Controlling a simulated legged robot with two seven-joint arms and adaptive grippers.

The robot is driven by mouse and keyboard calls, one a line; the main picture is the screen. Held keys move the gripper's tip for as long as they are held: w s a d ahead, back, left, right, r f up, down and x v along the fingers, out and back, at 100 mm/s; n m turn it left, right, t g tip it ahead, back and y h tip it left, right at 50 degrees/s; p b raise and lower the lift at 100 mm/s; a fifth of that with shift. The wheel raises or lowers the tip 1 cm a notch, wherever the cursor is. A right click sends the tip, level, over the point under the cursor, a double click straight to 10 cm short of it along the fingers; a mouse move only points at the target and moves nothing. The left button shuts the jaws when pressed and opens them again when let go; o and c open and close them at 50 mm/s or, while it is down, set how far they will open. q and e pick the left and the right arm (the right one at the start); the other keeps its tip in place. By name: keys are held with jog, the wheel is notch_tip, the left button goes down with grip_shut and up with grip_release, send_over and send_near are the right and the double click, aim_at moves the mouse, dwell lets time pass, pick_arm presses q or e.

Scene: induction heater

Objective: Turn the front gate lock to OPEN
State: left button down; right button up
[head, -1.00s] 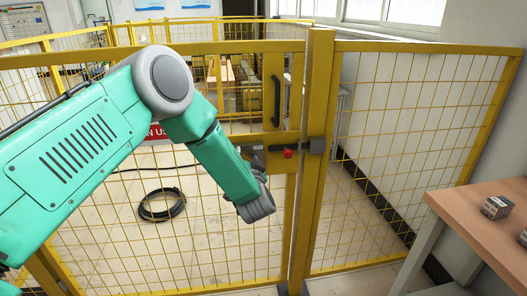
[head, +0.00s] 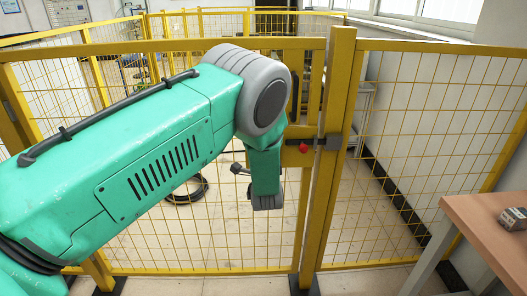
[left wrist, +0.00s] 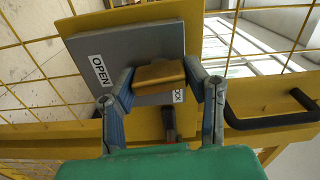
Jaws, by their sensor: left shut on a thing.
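In the left wrist view, the lock is a grey plate (left wrist: 100,47) with a brass knob (left wrist: 158,71). A white label reading OPEN (left wrist: 98,70) is left of the knob. A second white label (left wrist: 178,97) shows partly below it; its word is mostly hidden. My left gripper (left wrist: 161,84) has a blue-grey finger on each side of the knob and is shut on it. In the head view, my green arm hides the lock and most of this gripper. The yellow mesh gate (head: 270,236) looks closed. My right gripper is not seen.
A red button (head: 304,148) and a dark latch (head: 327,143) sit beside my arm at the yellow post (head: 336,90). A black gate handle (left wrist: 272,120) is right of the gripper. A wooden table (head: 480,220) stands at the right; a black cable coil (head: 190,192) lies behind the mesh.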

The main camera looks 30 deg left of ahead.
pick_arm(q)
jog(key=shift+d+f+m, duration=0.15)
jog(key=shift+d+m, duration=0.05)
jog(key=shift+m, duration=0.3)
jog(key=shift+f, duration=0.1)
jog(key=c, duration=1)
grip_release()
jog(key=shift+o, duration=0.6)
jog(key=shift+w, duration=0.1)
jog(key=shift+s+d, duration=0.2)
jog(key=shift+s, duration=0.1)
jog(key=v, duration=1.1)
jog(key=shift+d, duration=0.1)
